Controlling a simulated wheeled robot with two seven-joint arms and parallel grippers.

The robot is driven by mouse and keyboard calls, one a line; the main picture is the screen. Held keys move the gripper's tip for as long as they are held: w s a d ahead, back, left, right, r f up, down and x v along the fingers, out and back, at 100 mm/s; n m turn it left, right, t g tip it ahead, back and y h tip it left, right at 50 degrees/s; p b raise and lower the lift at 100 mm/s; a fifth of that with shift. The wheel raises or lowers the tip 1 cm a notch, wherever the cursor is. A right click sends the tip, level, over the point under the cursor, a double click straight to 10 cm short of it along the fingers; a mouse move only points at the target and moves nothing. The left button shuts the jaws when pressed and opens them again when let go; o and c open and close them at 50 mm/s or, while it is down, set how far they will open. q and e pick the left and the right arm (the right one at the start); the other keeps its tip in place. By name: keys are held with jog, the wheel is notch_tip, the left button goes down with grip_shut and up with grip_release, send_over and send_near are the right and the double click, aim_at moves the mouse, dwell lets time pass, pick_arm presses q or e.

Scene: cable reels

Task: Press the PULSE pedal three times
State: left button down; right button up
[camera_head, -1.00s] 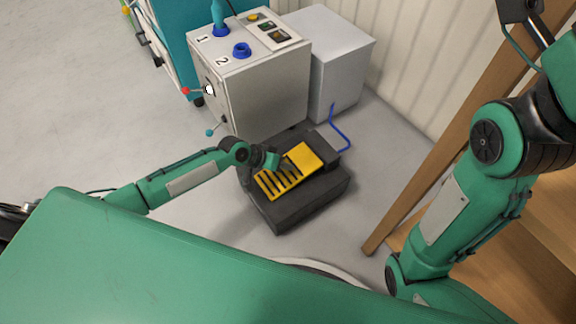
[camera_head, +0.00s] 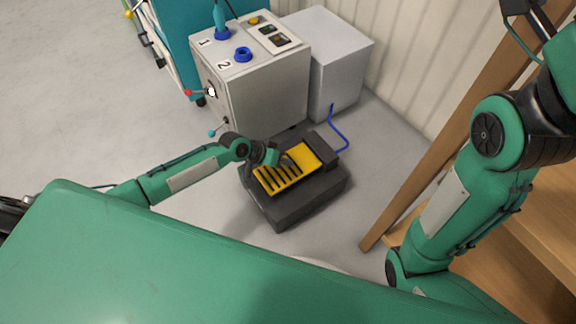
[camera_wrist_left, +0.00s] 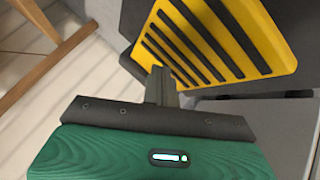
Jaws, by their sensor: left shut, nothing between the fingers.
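The yellow pedal with black stripes (camera_head: 272,182) lies on a dark grey base on the floor, in front of the white cabinet. No label reading PULSE is legible on it. In the left wrist view, the shut fingertips (camera_wrist_left: 160,76) overlap the near edge of the striped yellow plate (camera_wrist_left: 215,35). I cannot tell whether they touch it or how far the plate is down. My right arm shows at the right, but its gripper does not.
The white cabinet (camera_head: 262,98) has blue sockets marked 1 and 2, a panel and red- and teal-tipped levers. A light grey box (camera_head: 340,62) stands beside it. A blue cable (camera_head: 341,132) runs behind the pedal. A wooden frame (camera_head: 430,150) stands right; floor at left is clear.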

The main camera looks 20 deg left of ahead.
aim_at(284, 168)
pick_arm(q)
jog(key=shift+r+p, duration=2.5)
jog(key=shift+r, duration=0.1)
jog(key=shift+f, duration=0.1)
